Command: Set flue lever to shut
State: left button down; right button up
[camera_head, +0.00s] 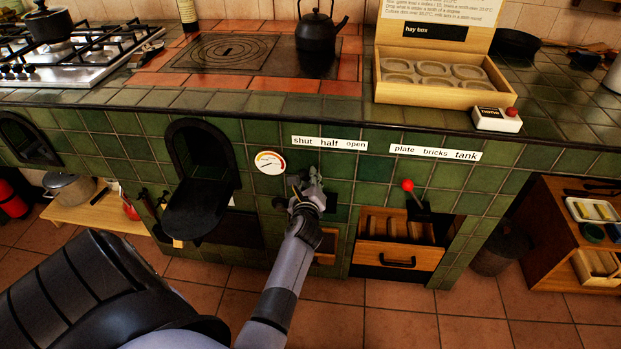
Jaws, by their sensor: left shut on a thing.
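A white label strip (329,143) reading "shut", "half", "open" from left to right is on the green tiled front of the hearth. My left gripper (308,187) is just below this strip, against the tiles. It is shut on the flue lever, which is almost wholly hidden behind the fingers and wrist. The gripper sits under the left to middle part of the strip, but I cannot tell the lever's exact setting. My right gripper is not in view.
A round gauge (270,162) is just left of the gripper. An open black oven door (197,209) juts out further left. To the right, a red-knobbed lever (408,186) sits under a "plate bricks tank" label (435,152). A wooden drawer (399,257) is below it.

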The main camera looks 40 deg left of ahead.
pick_arm(q)
jog(key=shift+s+a+f, duration=0.15)
jog(key=shift+a+f, duration=0.05)
jog(key=c, duration=1.6)
grip_release()
jog(key=shift+s+a, duration=0.1)
jog(key=o, duration=0.3)
jog(key=shift+r, duration=0.1)
jog(key=shift+r, duration=0.1)
notch_tip(320, 180, up, 10)
jog(key=shift+f, duration=0.1)
